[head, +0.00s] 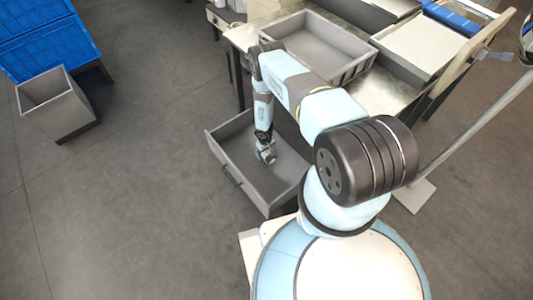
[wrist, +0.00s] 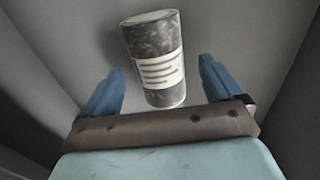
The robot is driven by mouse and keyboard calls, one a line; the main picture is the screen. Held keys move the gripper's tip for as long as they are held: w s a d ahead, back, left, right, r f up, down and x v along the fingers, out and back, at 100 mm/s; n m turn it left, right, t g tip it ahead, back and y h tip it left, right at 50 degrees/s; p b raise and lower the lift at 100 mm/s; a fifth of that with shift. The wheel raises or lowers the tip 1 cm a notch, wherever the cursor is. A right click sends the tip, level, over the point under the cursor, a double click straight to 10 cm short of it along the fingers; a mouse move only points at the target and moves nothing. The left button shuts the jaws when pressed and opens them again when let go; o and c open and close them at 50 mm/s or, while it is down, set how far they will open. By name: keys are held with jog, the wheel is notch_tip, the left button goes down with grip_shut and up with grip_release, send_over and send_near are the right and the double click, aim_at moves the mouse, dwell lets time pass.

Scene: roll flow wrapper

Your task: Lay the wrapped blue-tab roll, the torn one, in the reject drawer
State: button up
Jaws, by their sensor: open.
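The roll (wrist: 152,38) is a dark, mottled cylinder with a white label printed with grey lines. In the wrist view it lies on a plain grey surface, just beyond and partly between the fingers. My gripper (wrist: 158,78) is open, with a blue finger on each side of the roll and gaps between. In the head view my gripper (head: 266,153) points down inside the open grey drawer (head: 236,146), low near its floor. The roll cannot be made out clearly there.
A grey tray (head: 312,40) sits on the bench above the drawer. A grey open bin (head: 58,110) stands on the floor at left beside blue crates (head: 45,40). A slanted pole with a foot plate (head: 413,196) stands at right. The floor left of the drawer is clear.

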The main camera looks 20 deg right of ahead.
aim_at(265, 153)
notch_tip(265, 153, up, 11)
jog(key=shift+a, duration=0.3)
jog(key=shift+r, duration=0.1)
dwell(0.7)
